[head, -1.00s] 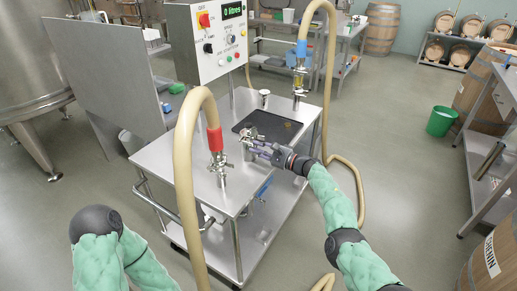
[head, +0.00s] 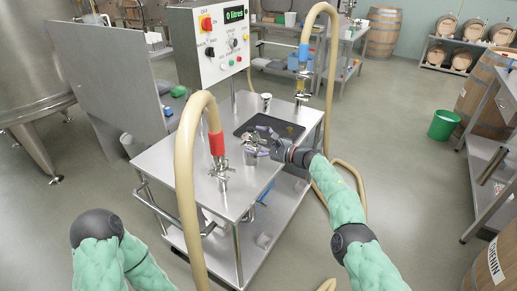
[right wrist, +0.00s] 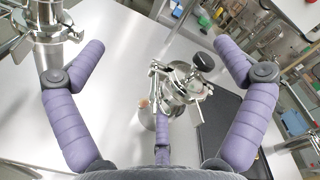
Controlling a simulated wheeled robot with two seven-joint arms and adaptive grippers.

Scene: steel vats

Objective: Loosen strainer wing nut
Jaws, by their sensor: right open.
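The steel strainer (head: 250,154) stands on the trolley top, partly hidden by my right gripper (head: 261,141). In the right wrist view the strainer's clamped steel fitting (right wrist: 180,85) lies between the spread purple fingers of my right gripper (right wrist: 167,75). A dark round knob (right wrist: 203,61) sits at its upper right, and small metal clamp parts surround the fitting. I cannot tell for sure which part is the wing nut. The two side fingers are wide apart and clear of the fitting; the third finger reaches under it, contact unclear. My left gripper is out of view.
A beige hose with a red cuff (head: 217,144) rises close left of the strainer. Another hose with a blue cuff (head: 304,52) stands at the back right. A black tray (head: 283,131) lies behind the gripper. The control box (head: 221,42) reads 0 litres.

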